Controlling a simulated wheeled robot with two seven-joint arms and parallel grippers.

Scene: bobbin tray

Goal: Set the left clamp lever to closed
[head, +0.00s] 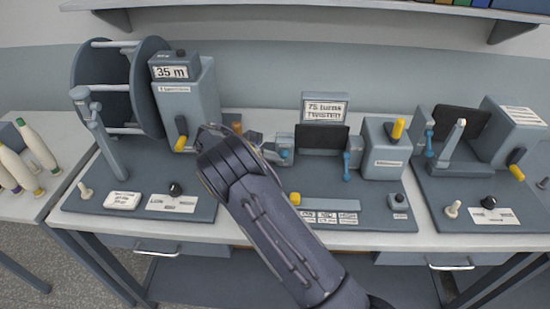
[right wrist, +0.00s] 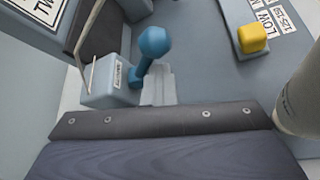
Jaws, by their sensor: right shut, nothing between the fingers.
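The left clamp lever is blue with a ball end and shows in the right wrist view (right wrist: 152,45), standing out from a small grey clamp block (right wrist: 112,87). In the head view the blue lever (head: 284,154) is small, at the left side of the middle machine, and partly crowded by my right gripper (head: 250,138). My right gripper is shut and empty, just left of this clamp. Its dark body also fills the bottom of the right wrist view (right wrist: 160,122). Whether it touches the lever I cannot tell. My left gripper is out of view.
A second blue lever (head: 346,168) stands to the right on the same machine. A yellow slider knob (head: 295,198) sits in front, and a yellow-handled grey box (head: 385,150) stands at right. A large reel (head: 110,85) is at left.

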